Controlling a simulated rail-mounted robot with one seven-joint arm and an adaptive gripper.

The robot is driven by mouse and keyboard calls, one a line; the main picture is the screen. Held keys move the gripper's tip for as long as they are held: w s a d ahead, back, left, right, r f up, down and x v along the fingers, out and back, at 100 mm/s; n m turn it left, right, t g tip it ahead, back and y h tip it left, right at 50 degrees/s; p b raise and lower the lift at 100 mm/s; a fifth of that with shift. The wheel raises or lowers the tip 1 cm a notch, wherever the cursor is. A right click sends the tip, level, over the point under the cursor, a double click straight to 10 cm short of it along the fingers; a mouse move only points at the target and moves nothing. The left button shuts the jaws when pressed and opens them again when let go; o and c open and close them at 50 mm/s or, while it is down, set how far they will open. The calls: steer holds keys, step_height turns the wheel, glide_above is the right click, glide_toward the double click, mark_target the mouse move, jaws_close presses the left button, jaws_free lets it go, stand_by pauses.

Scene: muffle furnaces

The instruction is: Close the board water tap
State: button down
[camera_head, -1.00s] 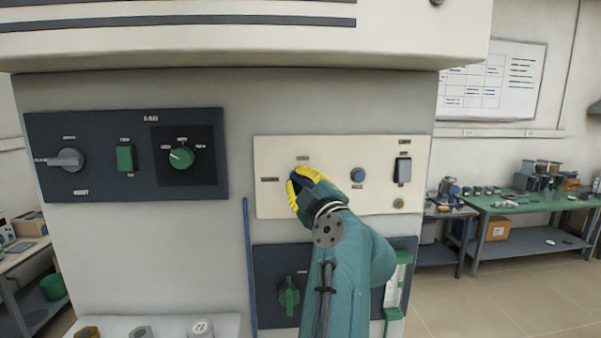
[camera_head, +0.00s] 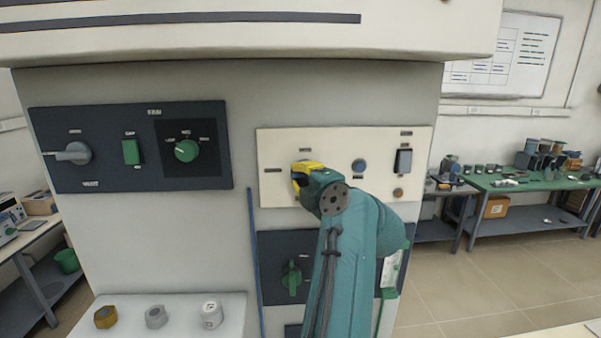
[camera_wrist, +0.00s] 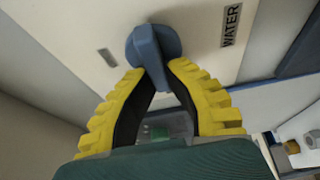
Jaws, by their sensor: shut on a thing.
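The board water tap (camera_wrist: 163,42) is a blue-grey round knob with a lever handle, on a cream panel beside the label "WATER" (camera_wrist: 231,25). In the wrist view my gripper (camera_wrist: 158,72) has its yellow, ribbed fingers on either side of the lever and is shut on it. The lever points down towards the palm, slightly tilted. In the head view my gripper (camera_head: 301,178) is at the left part of the cream panel (camera_head: 335,190) and largely hides the tap.
Right of my gripper the cream panel has a blue button (camera_head: 358,166) and a black switch (camera_head: 403,161). Below is a dark panel with a green knob (camera_head: 291,279). A dark panel (camera_head: 60,181) with knobs is at the left. A shelf (camera_head: 180,308) holds loose parts at lower left.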

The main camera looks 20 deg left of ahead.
steer(key=shift+f, duration=0.15)
steer(key=c, duration=1.1)
jaws_free()
steer(key=shift+o, duration=0.2)
steer(key=v, duration=1.2)
